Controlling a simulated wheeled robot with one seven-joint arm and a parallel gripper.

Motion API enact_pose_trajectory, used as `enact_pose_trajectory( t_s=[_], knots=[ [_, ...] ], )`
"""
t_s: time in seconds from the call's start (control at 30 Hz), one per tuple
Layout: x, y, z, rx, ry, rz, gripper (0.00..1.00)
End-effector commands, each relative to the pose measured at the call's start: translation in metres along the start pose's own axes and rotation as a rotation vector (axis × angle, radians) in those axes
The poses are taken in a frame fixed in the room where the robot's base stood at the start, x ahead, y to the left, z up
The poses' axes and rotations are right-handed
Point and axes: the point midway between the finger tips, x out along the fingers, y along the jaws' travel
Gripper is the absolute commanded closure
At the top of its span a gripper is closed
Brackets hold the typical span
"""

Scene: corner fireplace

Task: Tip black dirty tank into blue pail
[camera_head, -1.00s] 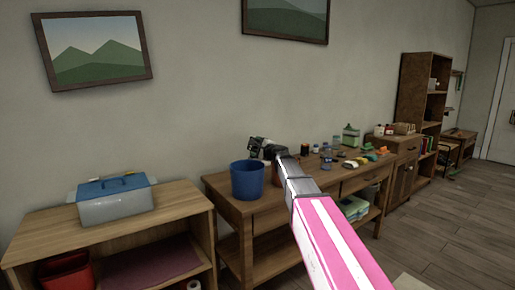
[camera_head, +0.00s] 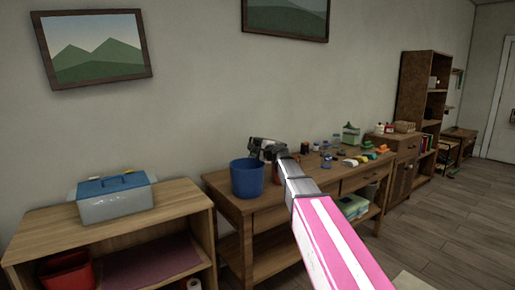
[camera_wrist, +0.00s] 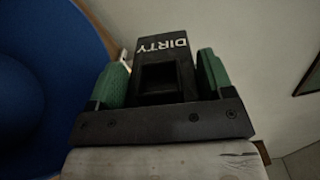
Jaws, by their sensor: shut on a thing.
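The black dirty tank (camera_wrist: 164,82) shows in the wrist view with the word DIRTY in white, upside down there. My gripper (camera_wrist: 160,88) has a green pad on each side of the tank and is shut on it. The blue pail (camera_head: 247,178) stands upright on the left end of the wooden table in the head view. Whether the tank is over the pail opening cannot be told.
The wooden table (camera_head: 312,184) carries several bottles and small coloured items to the right. A low shelf unit (camera_head: 165,207) at left bears a grey box with a blue lid (camera_head: 116,198). A red bin (camera_head: 68,272) is in that shelf. The wall is close behind.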

Motion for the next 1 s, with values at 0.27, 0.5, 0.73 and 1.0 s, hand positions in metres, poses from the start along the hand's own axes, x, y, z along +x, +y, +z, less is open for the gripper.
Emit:
enact_pose_trajectory(
  t_s=[0.27, 0.5, 0.73, 1.0],
  knots=[
    [0.0, -0.0005, 0.0001, 0.0, 0.0, 0.0, 0.74],
    [0.0, 0.0027, -0.0007, -0.033, 0.0, 0.0, 0.74],
    [0.0, 0.0055, -0.0015, -0.071, 0.0, 0.0, 0.74],
    [0.0, 0.0055, -0.0014, -0.07, 0.0, 0.0, 0.74]
  ],
)
